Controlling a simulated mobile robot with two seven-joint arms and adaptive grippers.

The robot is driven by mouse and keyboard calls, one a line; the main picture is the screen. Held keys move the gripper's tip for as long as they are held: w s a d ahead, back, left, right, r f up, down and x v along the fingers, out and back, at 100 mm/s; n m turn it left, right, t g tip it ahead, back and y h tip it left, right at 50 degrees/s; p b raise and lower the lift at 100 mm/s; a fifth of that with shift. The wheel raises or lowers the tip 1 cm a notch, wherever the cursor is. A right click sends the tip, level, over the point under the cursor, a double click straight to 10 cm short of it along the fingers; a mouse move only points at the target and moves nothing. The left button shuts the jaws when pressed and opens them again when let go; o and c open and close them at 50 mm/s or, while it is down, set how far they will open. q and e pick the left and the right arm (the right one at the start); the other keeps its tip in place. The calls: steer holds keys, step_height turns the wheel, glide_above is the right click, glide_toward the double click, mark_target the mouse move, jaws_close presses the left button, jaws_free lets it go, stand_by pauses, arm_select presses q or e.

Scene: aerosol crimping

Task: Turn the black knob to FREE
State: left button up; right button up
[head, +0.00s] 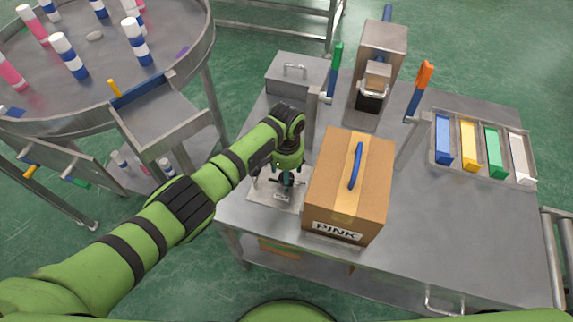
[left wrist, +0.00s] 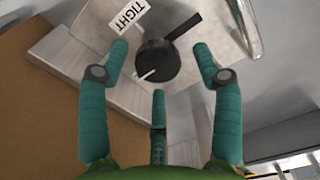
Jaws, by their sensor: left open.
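The black knob (left wrist: 158,61) is on a pale metal plate (left wrist: 185,55) in the left wrist view. It has a dark bar toward the upper right and a white mark toward the lower left. A label reading TIGHT (left wrist: 128,16) is above left of it; no FREE label is visible. My left gripper (left wrist: 161,62) is open, with fingertips left and right of the knob and a third finger below it, showing gaps in the picture. In the head view, my left gripper (head: 288,172) is over the plate (head: 268,193), mostly hiding the knob.
A cardboard box marked PINK (head: 365,185) stands close to the right of my left gripper. A metal housing (head: 297,75) and a press-like unit (head: 382,50) stand behind. Coloured bins (head: 483,147) are at the right. The table's right front is clear.

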arm_select(q)
step_height(320, 180, up, 12)
stand_by(0.4)
steer(key=shift+f, duration=0.1)
